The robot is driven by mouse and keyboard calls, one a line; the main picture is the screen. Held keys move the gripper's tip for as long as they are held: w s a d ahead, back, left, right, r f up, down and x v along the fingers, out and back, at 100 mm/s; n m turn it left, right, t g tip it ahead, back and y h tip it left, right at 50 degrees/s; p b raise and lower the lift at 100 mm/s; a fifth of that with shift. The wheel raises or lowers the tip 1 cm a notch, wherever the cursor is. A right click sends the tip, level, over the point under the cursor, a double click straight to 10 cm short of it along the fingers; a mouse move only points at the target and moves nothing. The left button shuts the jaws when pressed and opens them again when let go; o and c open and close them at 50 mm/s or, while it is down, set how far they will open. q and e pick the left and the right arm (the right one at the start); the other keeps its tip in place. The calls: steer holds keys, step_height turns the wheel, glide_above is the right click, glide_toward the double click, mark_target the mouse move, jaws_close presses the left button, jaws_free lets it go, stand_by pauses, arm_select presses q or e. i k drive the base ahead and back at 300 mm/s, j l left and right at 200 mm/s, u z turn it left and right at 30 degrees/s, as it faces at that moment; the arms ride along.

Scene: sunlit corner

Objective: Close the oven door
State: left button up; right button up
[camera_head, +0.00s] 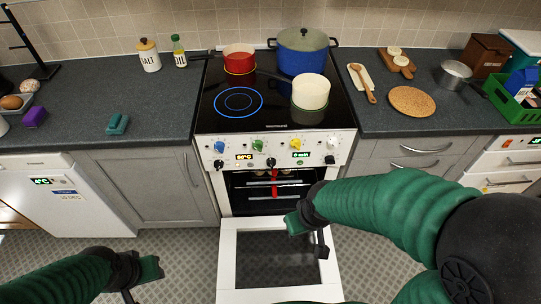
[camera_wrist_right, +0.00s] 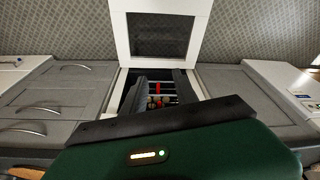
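The oven (camera_head: 275,150) stands in the middle of the counter. Its door (camera_head: 228,262) is folded down, with a white frame and a dark glass pane. The door also shows at the top of the right wrist view (camera_wrist_right: 122,38). The cavity above it is open, with racks and a red strip inside. My right gripper (camera_head: 308,232) is over the door near the cavity's right side, its two fingers apart and empty. I cannot tell if it touches the door. My left gripper (camera_head: 140,278) is low on the left, away from the door, its fingers apart and empty.
A red pot (camera_head: 239,60), a blue pot (camera_head: 302,55) and a cream pot (camera_head: 310,92) stand on the cooktop. Grey cabinets (camera_head: 150,185) flank the oven. The tiled floor (camera_head: 185,265) left of the door is clear. My right arm covers the area right of the door.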

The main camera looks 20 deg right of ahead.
mark_target(330, 291)
steer(key=k+j+z, duration=0.3)
steer(key=j, duration=0.15)
steer(key=k+j+z, duration=0.3)
steer(key=j, duration=0.15)
